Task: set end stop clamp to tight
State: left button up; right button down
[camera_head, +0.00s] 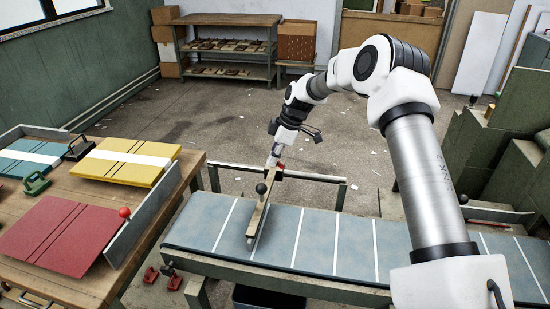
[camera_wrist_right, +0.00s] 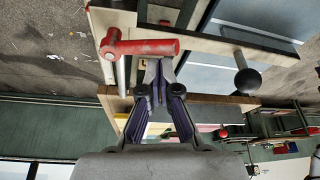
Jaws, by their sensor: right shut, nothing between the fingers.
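The end stop is a pale wooden bar (camera_head: 257,222) lying across the blue belt table, with a black ball knob (camera_head: 261,188). Its clamp has a red lever (camera_wrist_right: 148,46) in the right wrist view, pivoted at its left end and lying roughly level across the picture. In the head view only a bit of red (camera_head: 280,167) shows beside my gripper. My right gripper (camera_wrist_right: 159,68) is shut and empty, its fingertips right at the lever's lower edge in the wrist view; I cannot tell whether they touch. The knob (camera_wrist_right: 247,81) is to its right. My left gripper is out of view.
The blue feeder table (camera_head: 330,247) has white cross lines and a rail (camera_head: 310,176) behind it. At left, a wooden bench (camera_head: 70,197) holds red (camera_head: 55,232), yellow (camera_head: 127,160) and teal boards. A shelf (camera_head: 228,45) stands at the back. The floor between is mostly free.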

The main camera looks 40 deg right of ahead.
notch_tip(320, 180, up, 10)
dwell(0.4)
jog(key=shift+d, duration=0.1)
jog(key=shift+r, duration=0.1)
